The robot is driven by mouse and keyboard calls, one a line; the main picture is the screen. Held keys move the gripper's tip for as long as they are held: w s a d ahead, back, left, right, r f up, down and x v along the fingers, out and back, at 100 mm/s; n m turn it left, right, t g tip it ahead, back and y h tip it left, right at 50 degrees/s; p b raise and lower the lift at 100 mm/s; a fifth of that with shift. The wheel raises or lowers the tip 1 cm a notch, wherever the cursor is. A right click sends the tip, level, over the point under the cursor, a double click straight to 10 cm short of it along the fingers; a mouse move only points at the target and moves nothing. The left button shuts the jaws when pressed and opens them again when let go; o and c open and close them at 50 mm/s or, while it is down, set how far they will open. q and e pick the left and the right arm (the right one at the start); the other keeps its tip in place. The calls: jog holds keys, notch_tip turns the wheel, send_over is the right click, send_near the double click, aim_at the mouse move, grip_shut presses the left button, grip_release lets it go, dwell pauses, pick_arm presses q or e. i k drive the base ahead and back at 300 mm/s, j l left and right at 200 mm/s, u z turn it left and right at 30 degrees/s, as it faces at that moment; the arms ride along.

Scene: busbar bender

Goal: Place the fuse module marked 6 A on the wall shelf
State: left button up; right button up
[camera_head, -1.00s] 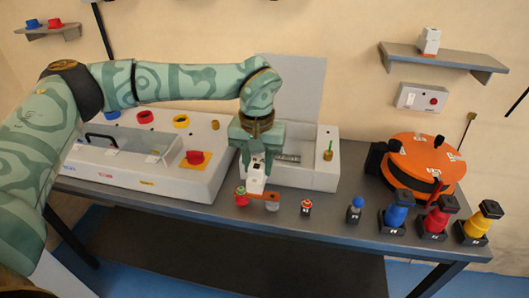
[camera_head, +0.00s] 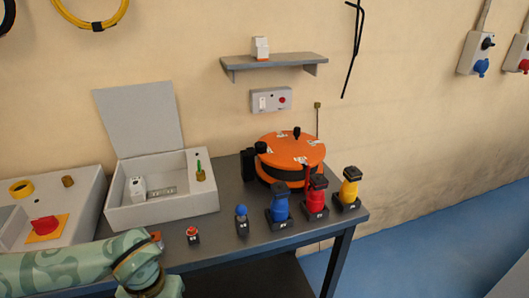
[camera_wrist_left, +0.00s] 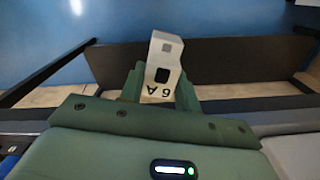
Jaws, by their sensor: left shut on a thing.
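The fuse module marked 6 A (camera_wrist_left: 163,60) is white with a dark square window, its label upside down in the left wrist view. My left gripper (camera_wrist_left: 160,88) is shut on it, one green finger on each side. In the head view only my left arm's end shows at the bottom left; its fingertips and the module are out of frame. The grey wall shelf (camera_head: 290,61) is on the back wall, up and right of that arm. A white module (camera_head: 260,48) with an orange mark stands on the shelf, left of its middle. My right gripper is not in view.
An open grey box (camera_head: 190,203) on the bench holds another white module (camera_head: 138,188). An orange round machine (camera_head: 290,155) stands below the shelf and a wall switch box (camera_head: 270,100). Blue, red and yellow connectors (camera_head: 317,198) line the bench front. The shelf's right part is clear.

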aim_at(301, 58)
jog(key=i+l+z, duration=0.15)
jog(key=l+z, duration=0.3)
jog(key=i+l+z, duration=0.25)
jog(key=z, duration=0.2)
jog(key=i+l+z, duration=0.25)
jog(key=z, duration=0.25)
jog(key=i+l+z, duration=0.1)
jog(key=i, duration=0.3)
jog(key=i+l, duration=0.3)
jog(key=i+u, duration=0.5)
jog(key=i+l+u, duration=0.1)
jog(key=i+u, duration=0.2)
jog(key=u, duration=0.15)
jog(key=i+l+u, duration=0.3)
jog(key=u, duration=0.2)
jog(key=i, duration=0.1)
